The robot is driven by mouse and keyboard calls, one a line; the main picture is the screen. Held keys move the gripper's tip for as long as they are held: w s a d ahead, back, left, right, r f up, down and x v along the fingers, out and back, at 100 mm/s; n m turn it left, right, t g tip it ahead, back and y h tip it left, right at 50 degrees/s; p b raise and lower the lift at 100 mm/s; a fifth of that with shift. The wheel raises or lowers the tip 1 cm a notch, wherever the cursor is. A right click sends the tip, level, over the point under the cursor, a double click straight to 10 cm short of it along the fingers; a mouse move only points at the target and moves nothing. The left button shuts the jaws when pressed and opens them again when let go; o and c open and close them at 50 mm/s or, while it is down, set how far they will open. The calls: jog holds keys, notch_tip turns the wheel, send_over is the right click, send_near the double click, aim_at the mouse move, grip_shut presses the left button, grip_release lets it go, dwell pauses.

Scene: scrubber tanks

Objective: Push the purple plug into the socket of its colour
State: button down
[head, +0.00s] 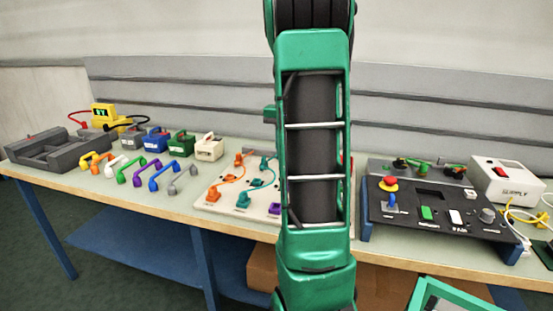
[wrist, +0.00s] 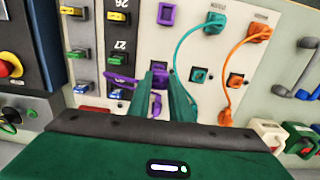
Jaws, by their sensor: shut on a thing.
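The purple plug (wrist: 160,79) is between the fingertips of my gripper (wrist: 161,86) in the wrist view, and my gripper is shut on it over the pale board. More purple (wrist: 156,104) shows lower between the fingers, and a purple cable (wrist: 112,78) loops out to the left. The purple socket cannot be told apart from the plug, so I cannot tell whether they touch. A purple block (wrist: 166,14) sits at the board's edge; it also shows beside my arm in the head view (head: 275,208). My arm hides my gripper in the head view.
Teal (wrist: 200,75) and orange (wrist: 235,80) sockets sit to the right on the board, with an orange plug (wrist: 225,118) and cables nearby. A black panel with a red button (head: 389,183) stands to the right. Coloured handles (head: 150,172) and batteries (head: 181,143) lie left.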

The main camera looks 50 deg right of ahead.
jog(key=shift+w+d, duration=0.2)
jog(key=shift+d, duration=0.4)
jog(key=shift+w+d, duration=0.2)
jog(key=shift+d, duration=0.4)
jog(key=shift+f, duration=0.1)
jog(key=shift+f, duration=4.15)
jog(key=shift+f, duration=0.95)
jog(key=c, duration=1)
grip_release()
jog(key=shift+c, duration=0.2)
jog(key=shift+w, duration=0.1)
notch_tip(320, 180, up, 8)
jog(key=shift+r, duration=0.25)
